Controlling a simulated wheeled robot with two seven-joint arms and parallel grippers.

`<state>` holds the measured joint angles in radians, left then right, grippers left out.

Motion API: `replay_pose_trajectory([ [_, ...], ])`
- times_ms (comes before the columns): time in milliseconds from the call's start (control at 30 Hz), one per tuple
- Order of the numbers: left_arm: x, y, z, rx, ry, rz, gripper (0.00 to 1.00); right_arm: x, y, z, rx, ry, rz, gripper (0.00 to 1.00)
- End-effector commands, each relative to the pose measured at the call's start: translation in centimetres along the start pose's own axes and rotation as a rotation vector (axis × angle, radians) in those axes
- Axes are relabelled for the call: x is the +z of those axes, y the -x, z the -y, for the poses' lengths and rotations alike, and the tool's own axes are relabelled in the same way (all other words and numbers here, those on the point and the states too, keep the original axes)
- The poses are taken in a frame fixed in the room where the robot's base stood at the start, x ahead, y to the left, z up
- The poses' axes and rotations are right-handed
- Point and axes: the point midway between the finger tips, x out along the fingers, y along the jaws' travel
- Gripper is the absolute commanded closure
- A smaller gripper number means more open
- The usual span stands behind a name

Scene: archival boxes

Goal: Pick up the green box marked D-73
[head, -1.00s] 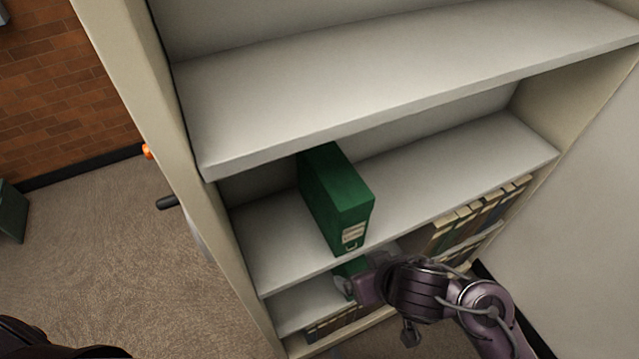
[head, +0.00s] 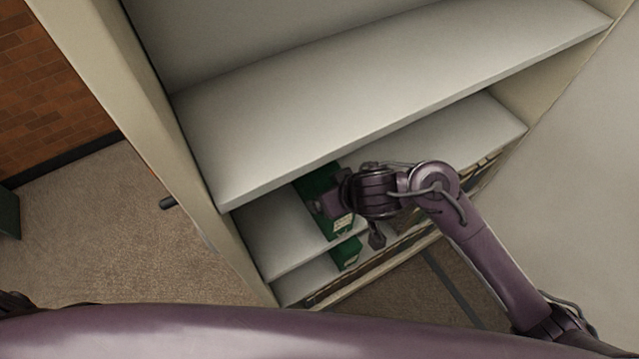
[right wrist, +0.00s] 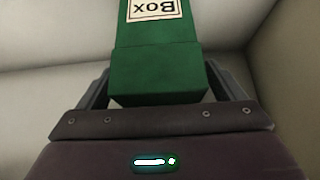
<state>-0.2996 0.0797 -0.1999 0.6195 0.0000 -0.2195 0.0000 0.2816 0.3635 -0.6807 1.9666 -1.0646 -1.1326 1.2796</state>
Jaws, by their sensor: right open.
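A green box (head: 313,178) stands on the middle shelf in the head view, partly hidden by my right gripper (head: 326,207). Its pale label is too small to read. A second green box (head: 347,252) shows on the shelf below, mostly covered. In the right wrist view, a green box (right wrist: 155,72) lies between the spread fingers of my right gripper (right wrist: 163,88). Its label shows "Box" upside down; no D-73 mark is legible. The right gripper is open, and I cannot tell whether a finger touches the box. My left gripper is out of view.
The upper shelf (head: 390,95) is empty and overhangs the box. The cabinet's left side panel (head: 150,130) stands close by. More boxes or binders on the lower shelf are largely behind my right arm. The middle shelf (head: 262,232) is bare left of the green box.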

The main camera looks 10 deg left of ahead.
Motion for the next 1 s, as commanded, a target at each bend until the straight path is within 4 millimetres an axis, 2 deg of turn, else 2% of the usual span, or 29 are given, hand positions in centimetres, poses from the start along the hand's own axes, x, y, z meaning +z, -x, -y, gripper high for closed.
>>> replay_pose_trajectory([
  [333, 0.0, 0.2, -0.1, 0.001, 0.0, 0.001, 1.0, -4.4, -2.6, 0.0, 0.001, 0.001, -0.002, 0.11],
  [467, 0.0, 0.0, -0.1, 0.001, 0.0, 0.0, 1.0, -4.2, -3.7, -0.1, 0.002, 0.0, 0.001, 0.11],
  [700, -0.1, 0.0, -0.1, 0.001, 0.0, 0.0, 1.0, -4.2, -3.9, 0.0, 0.001, -0.001, -0.001, 0.11],
  [1000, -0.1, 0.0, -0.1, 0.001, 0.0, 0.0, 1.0, -4.2, -3.8, 0.0, 0.001, -0.001, -0.001, 0.49],
])
